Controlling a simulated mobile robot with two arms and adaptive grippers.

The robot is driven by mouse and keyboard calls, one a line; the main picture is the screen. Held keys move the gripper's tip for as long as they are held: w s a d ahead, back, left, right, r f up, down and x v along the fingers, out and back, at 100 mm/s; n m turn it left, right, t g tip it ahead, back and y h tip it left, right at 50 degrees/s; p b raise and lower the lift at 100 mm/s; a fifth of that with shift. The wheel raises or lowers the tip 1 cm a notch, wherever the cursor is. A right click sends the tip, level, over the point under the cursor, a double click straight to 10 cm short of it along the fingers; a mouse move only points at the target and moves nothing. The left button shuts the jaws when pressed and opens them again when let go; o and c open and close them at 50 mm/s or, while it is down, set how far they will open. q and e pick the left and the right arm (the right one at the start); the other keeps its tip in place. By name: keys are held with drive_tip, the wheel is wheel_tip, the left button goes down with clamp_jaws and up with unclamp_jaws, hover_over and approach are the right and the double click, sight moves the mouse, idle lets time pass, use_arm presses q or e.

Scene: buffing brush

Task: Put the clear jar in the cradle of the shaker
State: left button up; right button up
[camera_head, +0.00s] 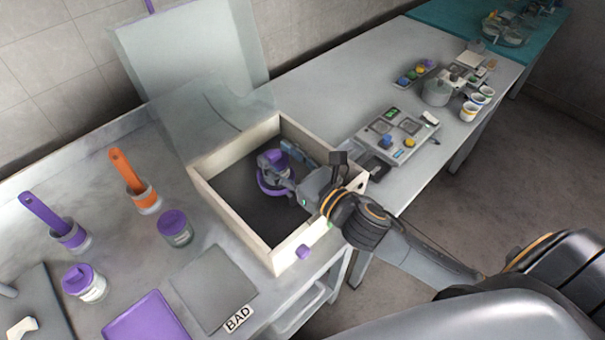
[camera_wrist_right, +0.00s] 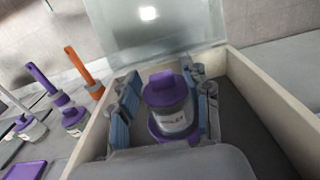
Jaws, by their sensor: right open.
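The shaker is an open cream box (camera_head: 211,191) with a dark floor and a raised clear lid (camera_head: 205,125). Its cradle is a purple ring (camera_head: 264,184) on the floor, partly hidden by my right gripper. In the right wrist view a clear jar (camera_wrist_right: 172,122) with a purple lid (camera_wrist_right: 166,90) stands upright at the purple ring (camera_wrist_right: 160,137); how fully it is seated I cannot tell. My right gripper (camera_head: 279,170) reaches into the box. Its blue-padded fingers (camera_wrist_right: 168,108) are open on either side of the jar, with gaps visible. My left gripper is not in view.
Left of the box stand a purple-lidded jar (camera_head: 175,227), another jar (camera_head: 85,283), and purple-handled (camera_head: 45,217) and orange-handled (camera_head: 128,172) brushes in holders. A grey plate (camera_head: 212,285) marked BAD and a purple tray (camera_head: 148,318) lie in front. A control panel (camera_head: 398,138) sits right of the box.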

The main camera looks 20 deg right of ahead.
drive_tip(key=b+v, duration=0.3)
drive_tip(key=v, duration=0.7)
drive_tip(key=shift+r, duration=0.1)
